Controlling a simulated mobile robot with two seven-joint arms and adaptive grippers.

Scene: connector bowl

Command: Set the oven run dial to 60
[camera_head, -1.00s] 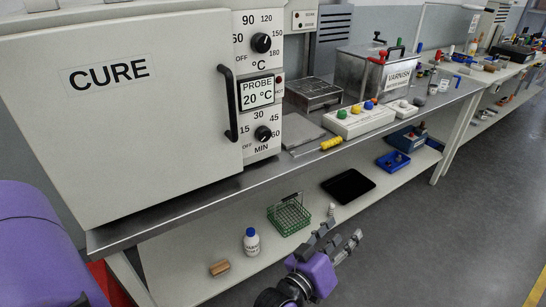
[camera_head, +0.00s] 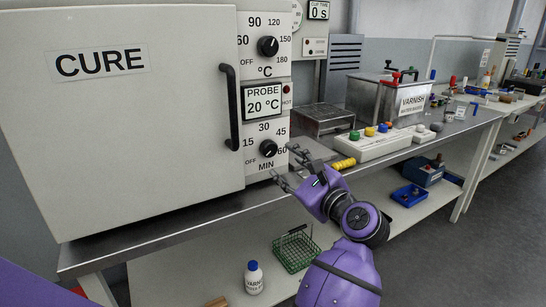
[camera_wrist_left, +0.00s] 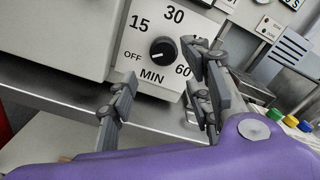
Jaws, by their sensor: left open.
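The oven's run dial (camera_head: 268,148) is the black lower knob, marked OFF, 15, 30, 45, 60 and MIN. In the left wrist view the dial (camera_wrist_left: 163,50) has its white pointer line toward OFF. My left gripper (camera_head: 285,165) is open and empty, just in front of and a little right of the dial's lower side. In the left wrist view its fingers (camera_wrist_left: 159,64) are spread on either side below the dial, and the right finger hides the 45 mark. I see no contact with the dial. My right gripper is not in view.
The oven door (camera_head: 140,125) is closed, with a black handle (camera_head: 231,108) left of the dial. The temperature knob (camera_head: 268,47) and the probe display (camera_head: 263,103), reading 20 °C, are above. A yellow-handled tool (camera_head: 344,163) and a button box (camera_head: 372,143) stand to the right.

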